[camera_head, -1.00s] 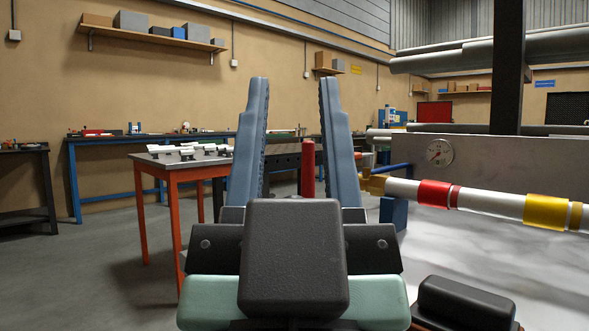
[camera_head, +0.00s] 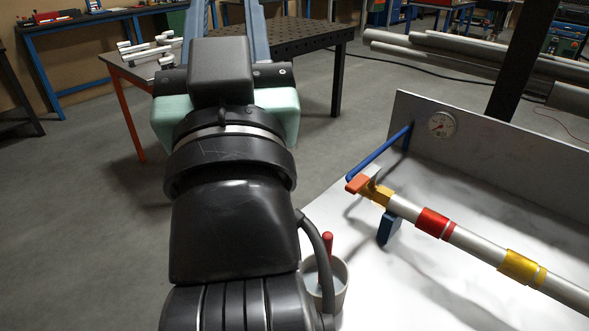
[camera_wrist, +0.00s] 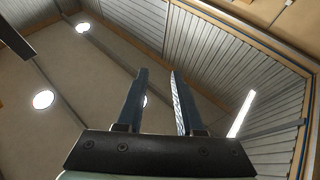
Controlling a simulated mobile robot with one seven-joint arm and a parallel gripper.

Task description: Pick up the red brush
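A red handle (camera_head: 327,246), which looks like the red brush, stands upright, leaning slightly, in a pale cup (camera_head: 341,284). The cup is on the white bench top at the lower middle of the head view. The brush's lower end is hidden inside the cup. My gripper (camera_head: 227,14) points away at the top of the head view, well beyond and left of the cup, with its fingertips cut off. In the wrist view my gripper (camera_wrist: 158,74) is open and empty, pointing up toward the ceiling. The brush does not show there.
A pipe with red and yellow bands (camera_head: 470,247) runs along the white bench (camera_head: 400,290), right of the cup. A grey panel with a gauge (camera_head: 441,124) stands behind. A dark perforated table (camera_head: 310,36) is farther back.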

